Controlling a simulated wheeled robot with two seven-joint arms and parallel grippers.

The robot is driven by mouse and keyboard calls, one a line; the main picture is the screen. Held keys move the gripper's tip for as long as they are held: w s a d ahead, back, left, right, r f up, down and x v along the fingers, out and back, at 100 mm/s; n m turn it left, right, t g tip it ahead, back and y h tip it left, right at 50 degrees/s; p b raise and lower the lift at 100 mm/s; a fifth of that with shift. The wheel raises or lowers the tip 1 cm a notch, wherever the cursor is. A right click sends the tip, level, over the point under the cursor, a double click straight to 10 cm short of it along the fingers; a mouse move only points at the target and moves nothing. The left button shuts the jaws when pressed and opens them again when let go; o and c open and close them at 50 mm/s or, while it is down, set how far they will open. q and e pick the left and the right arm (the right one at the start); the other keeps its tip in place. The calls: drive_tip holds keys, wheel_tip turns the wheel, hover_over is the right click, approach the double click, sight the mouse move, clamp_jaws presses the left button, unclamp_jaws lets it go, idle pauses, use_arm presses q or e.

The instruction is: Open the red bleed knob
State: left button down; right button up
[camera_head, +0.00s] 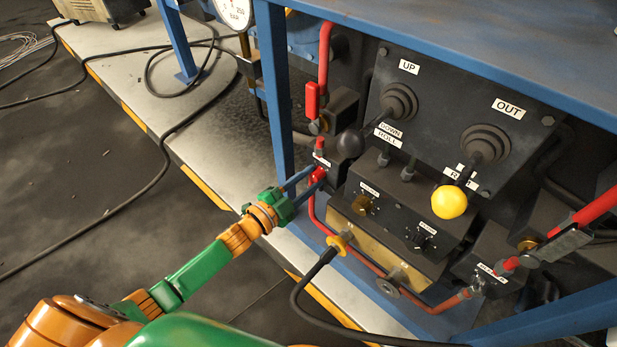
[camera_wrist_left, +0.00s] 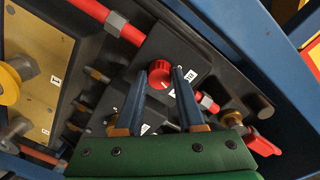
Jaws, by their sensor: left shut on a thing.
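The red bleed knob (camera_head: 318,174) sits on a small dark block at the left of the control panel. It also shows in the left wrist view (camera_wrist_left: 158,74), partly hidden by my fingers. My left gripper (camera_head: 309,178) reaches in from the left with its blue fingers on either side of the knob. In the left wrist view the left gripper (camera_wrist_left: 169,70) is shut on the knob, with a small white label beside it. My right gripper is in neither view.
A blue post (camera_head: 275,90) stands just left of the knob. A black-ball lever (camera_head: 349,143) is close above right, and a yellow-ball lever (camera_head: 449,202) further right. Red pipes (camera_head: 350,250) run below. The floor at left is open, with black cables.

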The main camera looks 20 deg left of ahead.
use_arm(q)
drive_tip(key=m, duration=0.4)
drive_tip(key=shift+m, duration=0.7)
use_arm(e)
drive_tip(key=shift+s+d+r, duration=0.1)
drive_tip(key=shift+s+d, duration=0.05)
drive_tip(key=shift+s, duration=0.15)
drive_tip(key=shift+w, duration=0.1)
use_arm(q)
drive_tip(key=c, duration=0.5)
unclamp_jaws()
drive_tip(key=p+v, duration=0.1)
drive_tip(key=v, duration=0.6)
drive_tip(key=shift+s, duration=0.1)
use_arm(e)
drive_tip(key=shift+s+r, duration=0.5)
